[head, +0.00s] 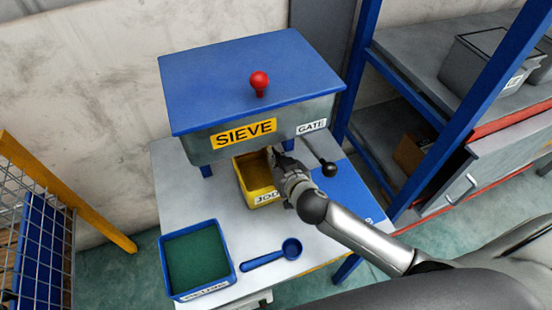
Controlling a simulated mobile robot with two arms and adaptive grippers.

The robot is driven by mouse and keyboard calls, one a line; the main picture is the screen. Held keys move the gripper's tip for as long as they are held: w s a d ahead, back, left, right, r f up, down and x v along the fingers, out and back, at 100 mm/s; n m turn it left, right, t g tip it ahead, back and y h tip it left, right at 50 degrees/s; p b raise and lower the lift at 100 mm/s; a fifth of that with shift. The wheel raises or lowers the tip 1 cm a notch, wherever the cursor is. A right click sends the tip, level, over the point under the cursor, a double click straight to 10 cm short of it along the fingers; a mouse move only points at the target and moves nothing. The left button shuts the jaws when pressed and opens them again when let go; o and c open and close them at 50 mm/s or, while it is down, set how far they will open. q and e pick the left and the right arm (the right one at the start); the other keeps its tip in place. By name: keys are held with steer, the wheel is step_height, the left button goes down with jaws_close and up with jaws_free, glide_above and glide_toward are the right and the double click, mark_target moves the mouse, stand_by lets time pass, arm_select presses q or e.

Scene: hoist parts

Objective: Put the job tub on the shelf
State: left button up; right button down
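The job tub (241,181) is a small yellow open tub with a white label on its near side. It stands on the grey table below the front of the sieve box. My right gripper (273,158) is at the tub's right wall, its arm coming in from the right. The gripper's fingers are partly hidden, so I cannot tell whether they are closed on the wall. A shelf rack with blue posts stands at the right, with a grey upper shelf (415,55) and a lower level. My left gripper is not in view.
The blue-topped sieve (240,80) has a red knob (259,82) and a black gate handle (328,168) close to my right gripper. A blue tray (163,270) with green contents and a blue scoop (291,249) lie in front. A grey bin (480,75) occupies the upper shelf.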

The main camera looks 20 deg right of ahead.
steer(key=shift+s+a+r, duration=0.1)
steer(key=shift+s+r, duration=0.1)
steer(key=shift+f, duration=0.1)
steer(key=c, duration=2.1)
jaws_free()
steer(key=shift+f, duration=0.15)
steer(key=o, duration=0.5)
steer(key=shift+c, duration=0.2)
steer(key=shift+r, duration=0.25)
steer(key=v, duration=1.2)
steer(key=shift+f, duration=0.1)
